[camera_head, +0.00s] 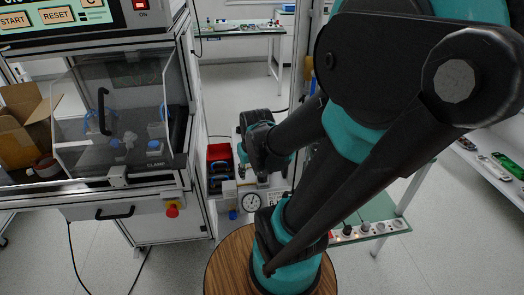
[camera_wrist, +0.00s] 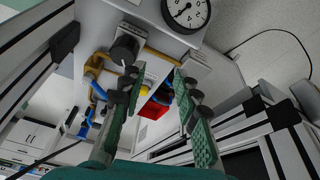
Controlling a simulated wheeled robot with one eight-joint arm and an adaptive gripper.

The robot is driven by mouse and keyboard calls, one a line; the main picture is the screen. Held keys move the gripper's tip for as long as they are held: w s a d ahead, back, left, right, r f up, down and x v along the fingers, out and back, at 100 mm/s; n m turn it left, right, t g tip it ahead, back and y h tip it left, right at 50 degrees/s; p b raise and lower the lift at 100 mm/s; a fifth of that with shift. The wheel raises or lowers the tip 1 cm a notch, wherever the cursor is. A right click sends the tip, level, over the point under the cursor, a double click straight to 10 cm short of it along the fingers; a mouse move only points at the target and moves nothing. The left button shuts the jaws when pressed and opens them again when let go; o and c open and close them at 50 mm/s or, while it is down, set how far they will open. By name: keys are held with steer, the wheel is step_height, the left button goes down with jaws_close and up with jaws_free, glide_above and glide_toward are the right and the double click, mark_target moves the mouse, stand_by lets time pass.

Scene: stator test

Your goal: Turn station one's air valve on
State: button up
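The air unit shows as a pale panel with a round pressure gauge (camera_head: 251,202), beside the test bench. In the wrist view, the gauge (camera_wrist: 188,11) is at the top, with a black knob (camera_wrist: 125,46) below left. Brass fittings with a blue part (camera_wrist: 97,88) sit at left; I cannot tell for sure which part is the valve handle. My gripper (camera_wrist: 158,82) is open, its two green-padded fingers apart, pointing toward the unit. Nothing is clearly held; a yellow piece (camera_wrist: 141,89) shows behind the fingers. In the head view my arm hides the gripper partly.
A red bin (camera_head: 219,153) stands behind the unit; it also shows in the wrist view (camera_wrist: 153,109). The test bench (camera_head: 115,130) with a clear cover and a red stop button (camera_head: 172,211) is at left. A power strip (camera_head: 365,230) lies right.

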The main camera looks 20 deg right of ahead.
steer(key=shift+s+a+f+m, duration=0.15)
steer(key=shift+s+f, duration=0.1)
steer(key=shift+s, duration=0.15)
steer(key=shift+s+a+f+m, duration=0.15)
steer(key=shift+s+f, duration=0.05)
steer(key=shift+s, duration=0.2)
steer(key=w+d+r+n+g+h, duration=0.1)
steer(key=w+d+r+n, duration=0.25)
steer(key=w+r, duration=0.35)
steer(key=w+d+r+n+g+h, duration=0.1)
steer(key=w+d+r+n, duration=0.25)
steer(key=w+r, duration=0.3)
steer(key=shift+m, duration=0.3)
steer(key=x, duration=1.1)
steer(key=s+x, duration=0.1)
steer(key=x, duration=0.5)
jaws_close()
